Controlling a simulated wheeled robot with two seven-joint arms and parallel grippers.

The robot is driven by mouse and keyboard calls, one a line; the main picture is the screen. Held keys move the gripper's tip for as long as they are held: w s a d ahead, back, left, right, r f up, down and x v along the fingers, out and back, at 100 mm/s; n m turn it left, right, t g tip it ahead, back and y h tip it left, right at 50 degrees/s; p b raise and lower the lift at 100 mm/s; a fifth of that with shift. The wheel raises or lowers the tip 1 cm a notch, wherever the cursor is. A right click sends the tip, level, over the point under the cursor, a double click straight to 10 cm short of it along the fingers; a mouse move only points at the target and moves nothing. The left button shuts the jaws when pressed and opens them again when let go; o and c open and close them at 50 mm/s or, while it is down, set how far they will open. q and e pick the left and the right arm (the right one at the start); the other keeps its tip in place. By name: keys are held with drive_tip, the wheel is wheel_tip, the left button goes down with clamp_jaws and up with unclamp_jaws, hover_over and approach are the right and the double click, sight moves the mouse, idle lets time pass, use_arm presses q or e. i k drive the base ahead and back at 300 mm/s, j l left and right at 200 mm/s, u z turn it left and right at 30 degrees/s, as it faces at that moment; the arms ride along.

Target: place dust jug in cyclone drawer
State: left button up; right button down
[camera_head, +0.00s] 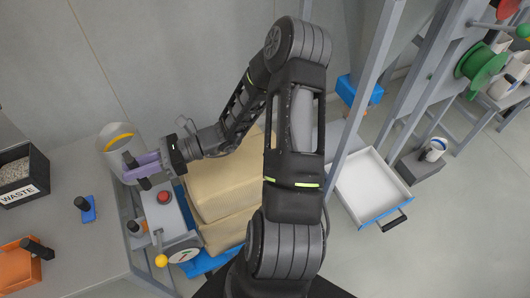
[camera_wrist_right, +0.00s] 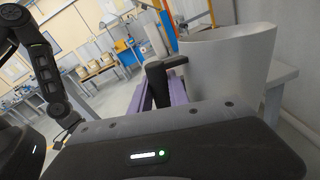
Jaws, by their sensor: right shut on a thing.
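My right gripper (camera_head: 142,168), with purple fingers, is shut on the black handle of a white jug (camera_head: 114,142) with a yellow band, at the left of the head view. In the right wrist view the jug (camera_wrist_right: 228,68) stands just beyond the fingers, its black handle (camera_wrist_right: 158,74) between them. A white drawer (camera_head: 368,182) with a blue front edge and black handle is pulled out at the right, and its floor looks empty. It is well apart from the jug. My left gripper is not in view.
A black WASTE bin (camera_head: 22,176), an orange tray (camera_head: 20,267) and a scale (camera_head: 184,252) are at the left. Tan sacks (camera_head: 215,185) lie beside the bench. A blue-banded white jug (camera_head: 435,149) stands right of the drawer. A grey post (camera_head: 364,88) rises between arm and drawer.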

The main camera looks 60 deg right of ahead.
sight(371, 193)
drive_tip(key=k+l, duration=1.9)
drive_tip(key=l, duration=0.2)
drive_tip(key=k+l, duration=0.15)
drive_tip(key=l, duration=0.2)
drive_tip(key=k+l, duration=0.1)
drive_tip(key=l, duration=0.2)
drive_tip(key=k+l, duration=0.15)
drive_tip(key=l, duration=0.15)
